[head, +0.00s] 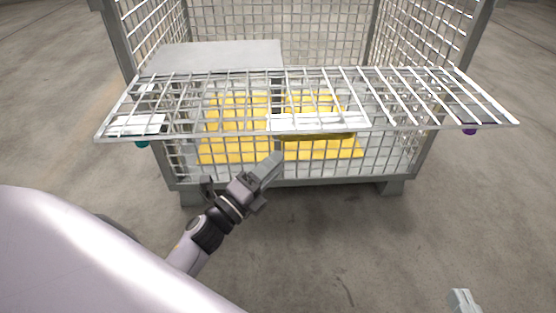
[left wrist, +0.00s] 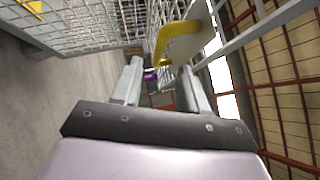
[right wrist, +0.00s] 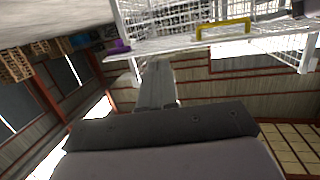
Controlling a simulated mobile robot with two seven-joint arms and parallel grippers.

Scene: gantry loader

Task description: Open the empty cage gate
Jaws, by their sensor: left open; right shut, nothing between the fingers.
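The wire-mesh cage (head: 415,150) stands ahead with its gate panel (head: 440,95) tipped outward, nearly level, across the front. A yellow handle (head: 320,135) shows at the gate's front edge; it also shows in the left wrist view (left wrist: 180,42) and the right wrist view (right wrist: 222,27). My left gripper (head: 272,162) is open and empty, just below the gate edge and left of the handle. In the left wrist view the handle is beyond the fingers (left wrist: 160,85). My right gripper (head: 460,299) is shut and empty, low at the right, away from the gate.
A teal knob (head: 142,143) and a purple knob (head: 470,131) sit under the gate's front corners. Yellow panels (head: 235,148) show through the mesh low in the cage. Concrete floor (head: 480,220) is clear at the right.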

